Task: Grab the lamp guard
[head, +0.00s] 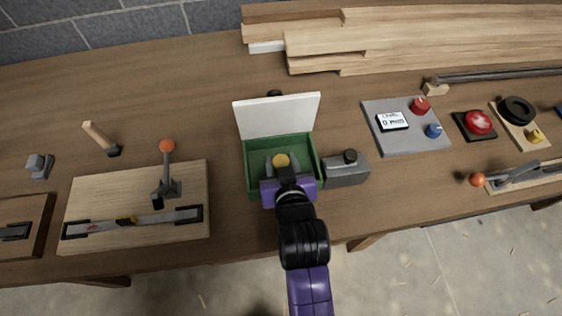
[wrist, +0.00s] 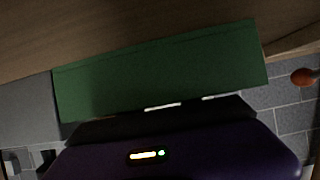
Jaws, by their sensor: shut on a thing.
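A green box (head: 250,172) with its white lid (head: 277,116) raised stands near the front edge of the workbench. My gripper (head: 282,163) reaches down into the box, its grey fingers on either side of a small yellow round piece (head: 281,160). The gripper is shut on this piece, which seems to be the lamp guard. Its lower part is hidden by the gripper and box. In the wrist view the green box wall (wrist: 160,75) fills the middle, and the fingertips and the piece cannot be made out.
A grey metal box (head: 345,172) with a black knob stands close to the right of the green box. A board with an orange-knobbed lever (head: 167,147) lies to the left. A grey panel (head: 405,140) and red button (head: 478,122) are on the right. Planks (head: 400,45) lie behind.

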